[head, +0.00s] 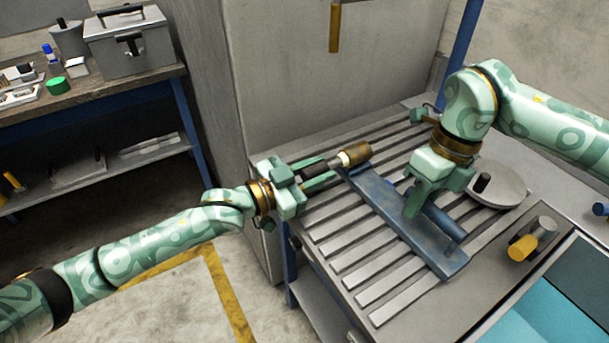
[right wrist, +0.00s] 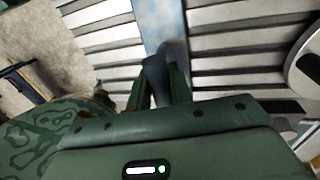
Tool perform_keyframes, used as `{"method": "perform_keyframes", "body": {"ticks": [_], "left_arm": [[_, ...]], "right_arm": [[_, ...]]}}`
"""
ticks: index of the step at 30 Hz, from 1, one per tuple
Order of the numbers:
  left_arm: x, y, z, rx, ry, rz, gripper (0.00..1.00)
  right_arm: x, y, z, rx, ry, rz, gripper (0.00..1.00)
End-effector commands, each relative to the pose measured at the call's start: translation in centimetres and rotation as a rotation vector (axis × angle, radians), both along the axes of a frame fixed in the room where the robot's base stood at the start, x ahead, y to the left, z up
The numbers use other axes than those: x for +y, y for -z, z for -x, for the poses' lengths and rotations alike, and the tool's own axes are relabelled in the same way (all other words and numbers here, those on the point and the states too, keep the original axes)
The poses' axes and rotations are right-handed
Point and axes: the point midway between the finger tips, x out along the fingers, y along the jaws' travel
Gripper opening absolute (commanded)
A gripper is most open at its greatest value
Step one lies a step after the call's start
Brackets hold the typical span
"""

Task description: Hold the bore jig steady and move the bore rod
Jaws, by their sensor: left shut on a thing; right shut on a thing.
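The bore jig (head: 385,205), a long worn blue piece with a raised part along it, lies diagonally on the slotted metal table. My right gripper (head: 412,208) comes down from above and is shut on the jig's raised part; in the right wrist view its fingers (right wrist: 160,92) close on a dark blue part, with the jig's plate (right wrist: 160,22) beyond. My left gripper (head: 328,174) is shut on the bore rod (head: 354,154), holding its dark section. The rod's pale collar and brass-brown head stick out past the fingers, at the jig's far left end. Whether rod and jig touch is unclear.
The slotted table (head: 350,263) has free room left of and in front of the jig. A round grey disc with a black knob (head: 497,186) stands at right, near a yellow-ended cylinder (head: 523,247). A workbench (head: 100,98) with a grey toolbox (head: 130,42) is at back left.

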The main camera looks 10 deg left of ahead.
Motion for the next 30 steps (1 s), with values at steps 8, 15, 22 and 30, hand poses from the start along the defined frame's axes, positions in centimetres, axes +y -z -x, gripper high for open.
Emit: {"method": "perform_keyframes", "body": {"ticks": [8, 15, 22, 30], "left_arm": [[0.0, 0.0, -0.1, -0.001, 0.0, -0.002, 0.35], [0.0, 0.0, 0.0, -0.001, 0.0, -0.001, 0.49], [0.9, 0.1, 0.9, 0.001, 0.0, -0.002, 0.49], [5.2, 0.2, 5.3, 0.004, -0.001, -0.004, 0.49]], "right_arm": [[0.1, -0.1, 0.1, 0.002, -0.006, -0.002, 0.0], [0.1, -0.1, 0.1, 0.001, -0.004, -0.002, 0.0], [0.1, -0.1, 0.0, 0.0, -0.003, -0.001, 0.0], [0.1, -0.1, 0.0, 0.0, -0.002, -0.001, 0.0]]}}
